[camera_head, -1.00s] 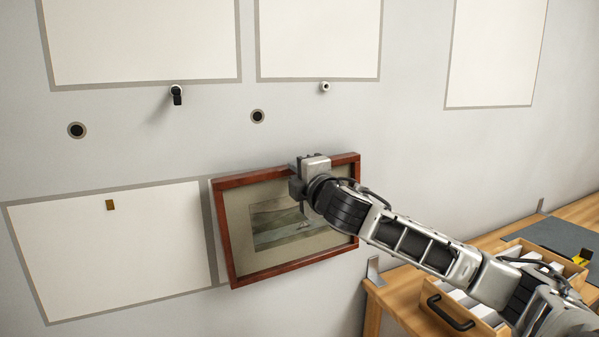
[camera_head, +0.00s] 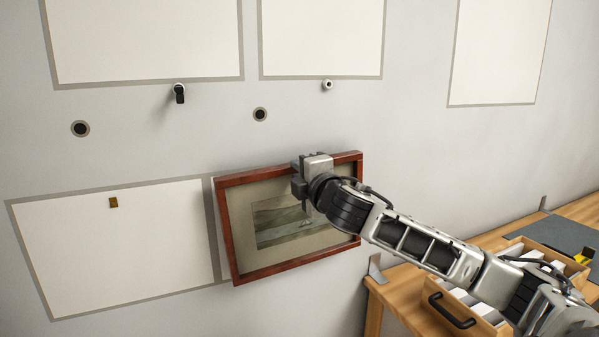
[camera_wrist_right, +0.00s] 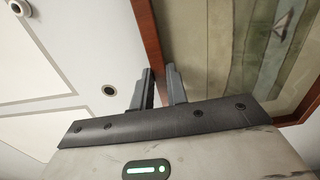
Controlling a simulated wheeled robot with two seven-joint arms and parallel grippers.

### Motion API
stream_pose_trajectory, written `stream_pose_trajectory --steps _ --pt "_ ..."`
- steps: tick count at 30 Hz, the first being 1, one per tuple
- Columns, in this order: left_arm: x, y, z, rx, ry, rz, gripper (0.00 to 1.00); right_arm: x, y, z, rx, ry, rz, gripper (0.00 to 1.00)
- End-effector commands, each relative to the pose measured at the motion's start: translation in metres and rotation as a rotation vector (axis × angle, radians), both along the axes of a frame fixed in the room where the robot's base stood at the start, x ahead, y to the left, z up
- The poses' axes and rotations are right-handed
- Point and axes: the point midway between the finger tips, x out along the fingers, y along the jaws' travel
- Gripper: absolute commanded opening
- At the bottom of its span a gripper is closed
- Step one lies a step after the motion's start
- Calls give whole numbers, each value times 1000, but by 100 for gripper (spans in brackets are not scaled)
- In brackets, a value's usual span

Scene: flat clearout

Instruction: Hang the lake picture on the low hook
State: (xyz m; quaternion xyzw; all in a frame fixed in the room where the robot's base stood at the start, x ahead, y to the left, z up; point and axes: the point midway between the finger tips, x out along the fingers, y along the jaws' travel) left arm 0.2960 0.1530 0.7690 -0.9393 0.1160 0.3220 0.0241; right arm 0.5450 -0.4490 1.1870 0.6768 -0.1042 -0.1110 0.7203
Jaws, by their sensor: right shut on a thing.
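The lake picture (camera_head: 228,232), in a red-brown wooden frame, is up close to the grey wall, tilted with its right side higher. Its muted landscape is partly covered by my arm. My right gripper (camera_head: 303,195) is shut on the picture's top frame bar, right of its middle. In the right wrist view the fingers (camera_wrist_right: 161,88) straddle the frame bar (camera_wrist_right: 150,38). A small brass hook plate (camera_head: 113,202) sits low on the wall, on a pale panel left of the picture. I cannot tell whether the picture touches the wall. My left gripper is not in view.
Higher on the wall are a black hook (camera_head: 179,93), a white knob (camera_head: 327,85) and two dark round fittings (camera_head: 80,128) (camera_head: 260,114). Pale panels hang above. A wooden bench (camera_head: 391,290) with an open box (camera_head: 463,311) stands at lower right.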

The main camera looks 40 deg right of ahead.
Motion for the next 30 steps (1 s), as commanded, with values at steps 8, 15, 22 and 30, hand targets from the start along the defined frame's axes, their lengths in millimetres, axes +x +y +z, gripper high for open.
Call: stream_pose_trajectory --steps 8,15,22,30 --pt "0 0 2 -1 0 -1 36 2 -2 5 -2 -9 -1 0" --pt "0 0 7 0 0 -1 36 10 -5 5 -2 -9 -2 0" --pt "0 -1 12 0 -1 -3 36 17 -7 4 -1 -8 -1 0" --pt "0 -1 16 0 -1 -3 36 25 -9 4 -2 -8 -1 0"
